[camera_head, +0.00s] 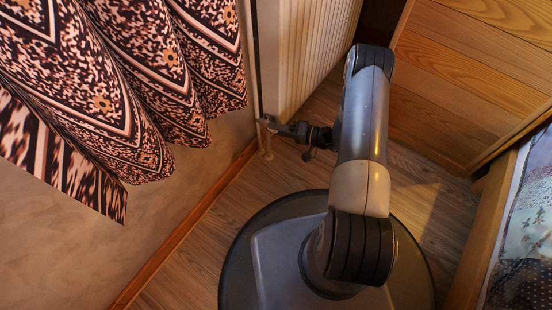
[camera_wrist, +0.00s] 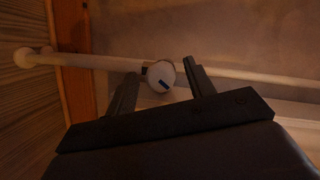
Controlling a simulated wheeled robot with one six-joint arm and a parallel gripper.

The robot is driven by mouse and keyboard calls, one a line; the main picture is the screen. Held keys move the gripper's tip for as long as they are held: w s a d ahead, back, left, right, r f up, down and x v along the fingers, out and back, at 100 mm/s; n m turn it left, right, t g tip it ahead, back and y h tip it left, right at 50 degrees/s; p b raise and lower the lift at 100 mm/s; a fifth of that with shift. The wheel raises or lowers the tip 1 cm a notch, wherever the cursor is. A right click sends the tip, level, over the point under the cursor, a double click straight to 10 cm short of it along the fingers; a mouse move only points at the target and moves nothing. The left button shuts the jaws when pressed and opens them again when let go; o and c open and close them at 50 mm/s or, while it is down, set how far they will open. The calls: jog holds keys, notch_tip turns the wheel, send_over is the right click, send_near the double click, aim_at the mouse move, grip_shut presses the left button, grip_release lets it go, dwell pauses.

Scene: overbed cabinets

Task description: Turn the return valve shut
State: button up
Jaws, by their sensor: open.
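In the wrist view, the return valve shows as a round white knob (camera_wrist: 160,76) with a dark blue mark on its face. It sits on a pale pipe (camera_wrist: 100,62). My gripper (camera_wrist: 160,67) is open, with one dark finger on each side of the knob. The left finger has a gap to the knob; the right finger is close to its edge, and I cannot tell if they touch. In the head view my gripper (camera_head: 284,129) reaches to the pipework at the wall, below the radiator's left end, and largely hides the valve.
The ribbed radiator (camera_head: 312,50) stands above and behind the gripper. A patterned curtain (camera_head: 130,90) hangs at the left. A wooden cabinet (camera_head: 455,90) is at the right, and a bed edge (camera_head: 485,235) at the lower right. Some wooden floor (camera_head: 200,255) is clear.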

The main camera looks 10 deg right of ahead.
jog(key=s+d+r+n+h+p, duration=0.1)
jog(key=s+d+r+n+p, duration=0.25)
jog(key=s+d, duration=0.4)
jog(key=s+a+r+m+g+h, duration=0.3)
jog(key=s+a+r+g, duration=0.7)
jog(key=s+r, duration=0.5)
jog(key=shift+a+r+m+g+b, duration=0.3)
jog(key=shift+a+r+m+b, duration=0.2)
jog(key=shift+a+r, duration=0.75)
jog(key=shift+a+f, duration=0.1)
jog(key=shift+f, duration=0.05)
